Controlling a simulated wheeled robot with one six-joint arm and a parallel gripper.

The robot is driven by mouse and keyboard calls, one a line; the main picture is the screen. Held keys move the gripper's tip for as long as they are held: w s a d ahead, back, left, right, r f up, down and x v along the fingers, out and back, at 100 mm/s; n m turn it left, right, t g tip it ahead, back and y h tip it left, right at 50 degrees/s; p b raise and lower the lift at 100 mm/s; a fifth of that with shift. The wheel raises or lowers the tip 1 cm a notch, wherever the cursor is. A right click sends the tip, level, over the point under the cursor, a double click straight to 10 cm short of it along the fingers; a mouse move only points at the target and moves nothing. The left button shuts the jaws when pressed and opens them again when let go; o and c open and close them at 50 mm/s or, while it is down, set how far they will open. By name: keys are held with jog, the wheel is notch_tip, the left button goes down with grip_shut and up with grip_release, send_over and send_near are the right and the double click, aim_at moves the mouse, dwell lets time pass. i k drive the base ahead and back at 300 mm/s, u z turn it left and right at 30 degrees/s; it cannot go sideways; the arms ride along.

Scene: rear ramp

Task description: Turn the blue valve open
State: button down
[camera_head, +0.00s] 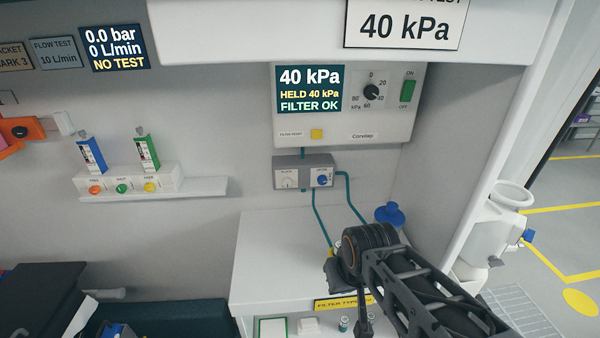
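Several blue parts show in the camera_head view, and I cannot tell for sure which is the blue valve. A small blue knob (322,180) sits on the right half of a grey box on the wall, beside a white knob (289,181). A blue round part (390,214) stands at the back right of the white counter, just behind my wrist. Another blue knob (528,237) is on the side of the white canister at the right.
Above the box is a white suction panel (395,122) reading 40 kPa, with a dial and a green switch. Teal hoses (317,218) run from the box down to the counter (273,250). A white canister (495,230) stands right. The counter's left half is clear.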

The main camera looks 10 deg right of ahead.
aim_at(321, 179)
jog(key=z, duration=0.05)
jog(key=k, duration=1.1)
jog(key=u, duration=0.95)
jog(key=i, duration=1.45)
jog(key=z, duration=0.8)
